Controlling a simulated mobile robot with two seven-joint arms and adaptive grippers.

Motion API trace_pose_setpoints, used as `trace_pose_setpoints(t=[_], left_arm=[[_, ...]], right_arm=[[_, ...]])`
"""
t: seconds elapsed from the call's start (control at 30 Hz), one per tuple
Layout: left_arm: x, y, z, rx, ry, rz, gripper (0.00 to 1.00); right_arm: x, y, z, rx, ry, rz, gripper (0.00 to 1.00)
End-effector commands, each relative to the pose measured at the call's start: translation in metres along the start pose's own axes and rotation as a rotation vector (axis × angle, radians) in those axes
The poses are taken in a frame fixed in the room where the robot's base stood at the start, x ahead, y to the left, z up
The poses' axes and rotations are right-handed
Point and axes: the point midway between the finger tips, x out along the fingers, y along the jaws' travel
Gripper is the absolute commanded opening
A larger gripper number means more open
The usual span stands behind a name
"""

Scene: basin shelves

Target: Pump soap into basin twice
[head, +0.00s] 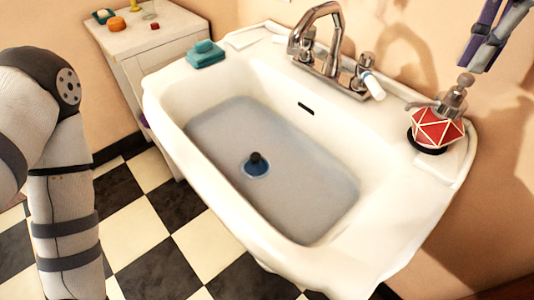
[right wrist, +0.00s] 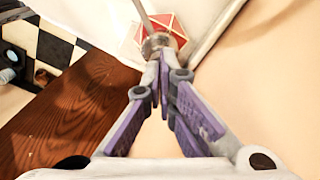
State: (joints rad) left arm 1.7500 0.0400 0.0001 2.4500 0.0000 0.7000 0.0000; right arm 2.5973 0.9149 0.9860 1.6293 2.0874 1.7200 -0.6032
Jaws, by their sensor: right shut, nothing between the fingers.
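A red faceted soap dispenser (head: 438,128) with pale lines and a silver pump (head: 456,94) stands upright on the right corner of the white basin (head: 400,225). The pump's spout points left over the basin. My right gripper (head: 476,58) is shut and empty, just above the pump head. In the right wrist view the fingertips (right wrist: 165,72) lie in front of the pump (right wrist: 165,42); I cannot tell whether they touch it. The basin holds greyish water or has a grey bottom, with a dark drain plug (head: 257,164). My left arm shows at the left; its gripper is out of view.
A silver faucet (head: 325,40) stands at the basin's back, with a white-tipped handle (head: 371,84) left of the dispenser. A teal soap bar (head: 205,55) lies on the back left rim. A white cabinet (head: 135,40) with small items stands at the left. The wall is close behind the dispenser.

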Motion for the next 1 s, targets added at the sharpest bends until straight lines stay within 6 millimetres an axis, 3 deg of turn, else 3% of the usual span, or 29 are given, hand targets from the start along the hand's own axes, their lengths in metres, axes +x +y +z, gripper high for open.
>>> trace_pose_setpoints(t=[0.6,1.0], left_arm=[[0.000,0.000,0.000,0.000,0.000,0.000,0.38],[0.000,0.000,0.000,0.000,0.000,0.000,0.38]], right_arm=[[0.021,0.000,0.000,0.000,0.000,0.000,0.00],[0.011,0.000,0.000,0.000,0.001,-0.002,0.00]])
